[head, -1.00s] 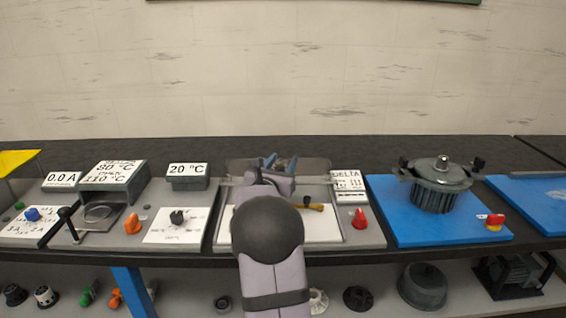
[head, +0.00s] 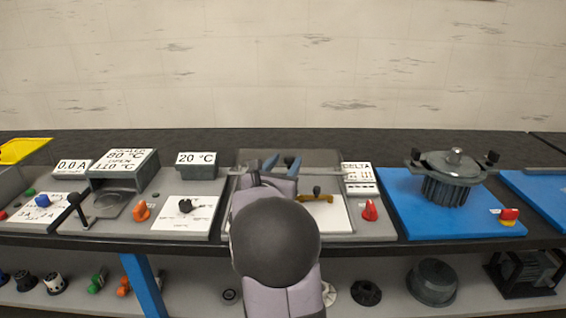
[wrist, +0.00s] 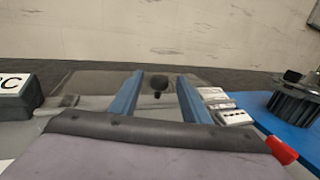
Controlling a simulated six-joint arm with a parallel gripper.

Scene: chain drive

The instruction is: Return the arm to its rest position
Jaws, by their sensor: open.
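My gripper (head: 279,163) is at the middle of the bench in the head view, in front of a clear grey cover panel. Its two blue fingers stand apart with nothing between them; in the wrist view my gripper (wrist: 160,95) shows the same gap. My arm hides much of the middle station in the head view.
To the right are a red knob (head: 370,210), a DELTA sign (head: 357,168) and a dark finned motor housing (head: 446,188) on a blue board (head: 400,222). To the left are a 20 °C display (head: 196,160), an orange knob (head: 142,210) and a black lever (head: 76,208). Loose parts lie on the lower shelf.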

